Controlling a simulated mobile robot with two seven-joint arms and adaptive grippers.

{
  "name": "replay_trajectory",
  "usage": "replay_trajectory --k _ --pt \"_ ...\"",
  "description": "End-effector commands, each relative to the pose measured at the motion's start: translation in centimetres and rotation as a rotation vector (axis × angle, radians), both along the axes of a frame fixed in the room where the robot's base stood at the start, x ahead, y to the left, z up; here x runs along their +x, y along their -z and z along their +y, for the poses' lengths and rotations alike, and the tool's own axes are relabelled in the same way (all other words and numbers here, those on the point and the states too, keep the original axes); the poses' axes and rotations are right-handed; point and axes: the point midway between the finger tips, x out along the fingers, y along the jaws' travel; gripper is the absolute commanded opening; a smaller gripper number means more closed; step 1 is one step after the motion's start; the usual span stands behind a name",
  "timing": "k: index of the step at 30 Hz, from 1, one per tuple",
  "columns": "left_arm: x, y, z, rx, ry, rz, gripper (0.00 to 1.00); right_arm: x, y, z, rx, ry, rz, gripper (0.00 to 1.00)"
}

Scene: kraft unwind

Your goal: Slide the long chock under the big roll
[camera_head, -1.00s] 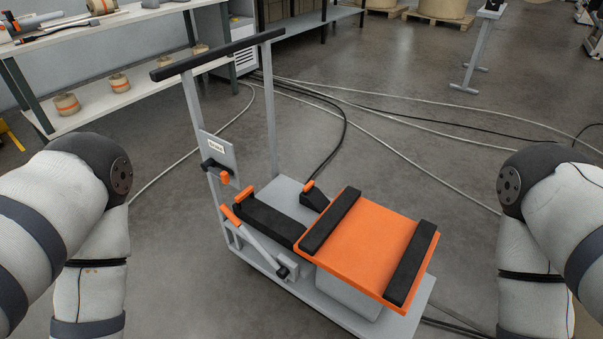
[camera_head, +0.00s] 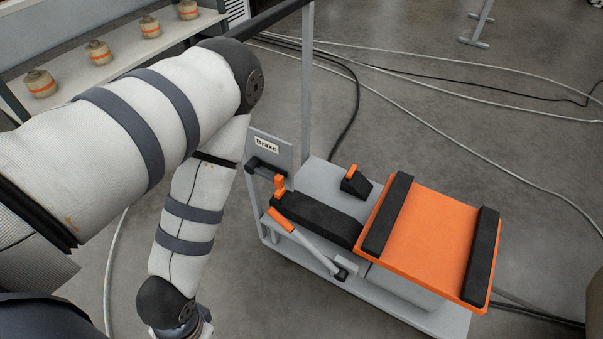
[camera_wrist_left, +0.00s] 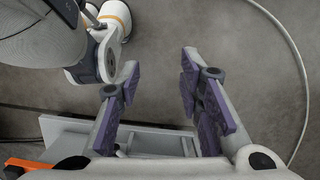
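A long black block with an orange knob (camera_head: 318,218) lies on the grey cart, left of the orange platform; it may be the long chock. A smaller black wedge with an orange top (camera_head: 355,183) sits behind it. No big roll is clearly recognisable now. My left arm reaches down in front of the cart's left side, its wrist at the bottom edge of the head view. In the left wrist view my left gripper (camera_wrist_left: 158,85) is open and empty, its purple-padded fingers apart above the floor. My right gripper is out of view.
The orange platform (camera_head: 435,238) with two black bars tops the cart. A "Brake" plate (camera_head: 268,146) and a grey lever (camera_head: 308,243) are on its near left. Cables (camera_head: 420,125) cross the floor behind. A shelf (camera_head: 120,60) holds several small rolls.

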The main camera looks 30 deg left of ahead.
Motion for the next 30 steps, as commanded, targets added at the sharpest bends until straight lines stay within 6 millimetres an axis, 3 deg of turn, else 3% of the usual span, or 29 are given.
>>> replay_trajectory --k 10,11,14,17,19,21,24,27,30 --pt "0.0 0.0 -0.1 -0.001 0.001 0.001 0.33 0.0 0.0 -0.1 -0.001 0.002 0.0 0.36" --pt "0.0 0.0 -0.1 -0.001 0.001 0.001 0.36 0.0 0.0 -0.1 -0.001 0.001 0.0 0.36" --pt "0.9 0.2 0.5 0.023 -0.018 -0.009 0.58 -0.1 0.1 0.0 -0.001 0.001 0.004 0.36" --pt "5.0 0.7 2.8 0.123 -0.113 -0.049 0.81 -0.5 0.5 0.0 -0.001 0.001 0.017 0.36" --pt "9.9 0.5 5.1 0.22 -0.255 -0.102 0.97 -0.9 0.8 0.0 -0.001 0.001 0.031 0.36" --pt "15.5 -0.7 7.1 0.296 -0.446 -0.169 0.98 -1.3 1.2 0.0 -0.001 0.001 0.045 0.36" --pt "23.3 -3.8 8.5 0.323 -0.738 -0.265 0.98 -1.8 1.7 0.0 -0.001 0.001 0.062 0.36" --pt "30.3 -8.0 8.5 0.264 -1.007 -0.349 0.98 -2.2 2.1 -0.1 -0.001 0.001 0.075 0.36" --pt "35.7 -12.2 7.7 0.16 -1.211 -0.401 0.98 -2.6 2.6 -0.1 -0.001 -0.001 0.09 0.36"
